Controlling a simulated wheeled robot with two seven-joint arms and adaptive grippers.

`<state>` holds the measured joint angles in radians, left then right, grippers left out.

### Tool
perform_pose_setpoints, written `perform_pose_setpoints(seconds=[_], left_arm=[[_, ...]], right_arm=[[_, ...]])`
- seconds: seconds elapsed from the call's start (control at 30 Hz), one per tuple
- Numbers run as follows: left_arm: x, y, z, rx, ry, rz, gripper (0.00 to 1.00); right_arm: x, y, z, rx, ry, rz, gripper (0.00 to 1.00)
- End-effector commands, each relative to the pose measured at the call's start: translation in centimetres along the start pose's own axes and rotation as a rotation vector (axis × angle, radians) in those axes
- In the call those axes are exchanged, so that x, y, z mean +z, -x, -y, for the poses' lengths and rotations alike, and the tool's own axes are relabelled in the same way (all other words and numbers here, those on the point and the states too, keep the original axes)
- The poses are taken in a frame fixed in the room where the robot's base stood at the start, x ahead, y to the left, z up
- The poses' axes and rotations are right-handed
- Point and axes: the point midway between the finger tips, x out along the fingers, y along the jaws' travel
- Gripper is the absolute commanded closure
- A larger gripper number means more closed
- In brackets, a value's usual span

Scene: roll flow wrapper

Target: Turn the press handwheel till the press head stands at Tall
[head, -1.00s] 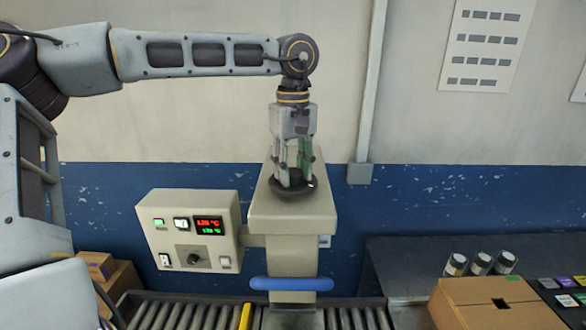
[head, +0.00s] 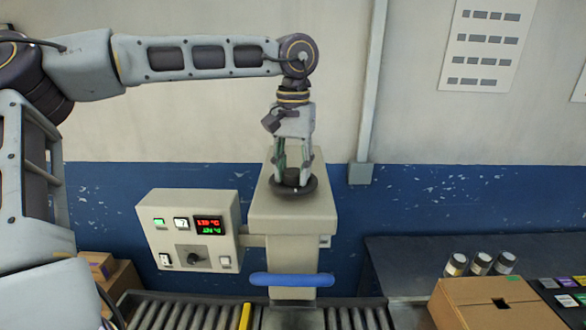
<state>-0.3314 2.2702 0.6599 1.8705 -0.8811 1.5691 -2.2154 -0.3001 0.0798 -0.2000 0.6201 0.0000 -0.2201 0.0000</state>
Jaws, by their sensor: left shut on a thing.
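The press handwheel (head: 309,187) is a dark round wheel lying flat on top of the beige press housing (head: 291,222). My left gripper (head: 291,178) points straight down from above and is shut on the wheel's middle. The gripper's fingers hide part of the wheel. The press head and any height scale with a Tall mark cannot be made out from here. A blue rounded bar (head: 292,280) crosses the front of the press column below the housing. My right gripper is not in view.
A beige control box (head: 189,230) with red and green readouts is fixed left of the press. A roller conveyor (head: 180,314) runs below. Cartons stand at the lower left. A dark bench at right holds an open-slotted carton (head: 490,312) and several jars (head: 480,263).

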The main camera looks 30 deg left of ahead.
Motion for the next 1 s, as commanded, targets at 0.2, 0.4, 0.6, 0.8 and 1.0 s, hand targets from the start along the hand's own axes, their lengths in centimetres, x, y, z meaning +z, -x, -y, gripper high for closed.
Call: perform_pose_setpoints(seconds=[0.2, 0.4, 0.6, 0.8, 1.0], left_arm=[[0.04, -0.17, 0.01, -0.001, -0.097, 0.003, 0.86], [0.04, -0.17, 0.01, -0.001, -0.133, 0.004, 0.86], [0.04, -0.17, 0.01, -0.001, -0.139, 0.004, 0.86], [0.04, -0.16, 0.01, -0.001, -0.139, 0.004, 0.61], [0.03, -0.13, 0.01, -0.001, -0.138, 0.003, 0.40]], right_arm=[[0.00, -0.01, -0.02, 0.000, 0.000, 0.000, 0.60], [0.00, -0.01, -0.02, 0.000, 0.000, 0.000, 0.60], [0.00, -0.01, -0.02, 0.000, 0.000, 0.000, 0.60], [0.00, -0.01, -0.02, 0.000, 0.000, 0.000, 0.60], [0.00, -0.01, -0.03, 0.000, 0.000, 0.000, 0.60]])
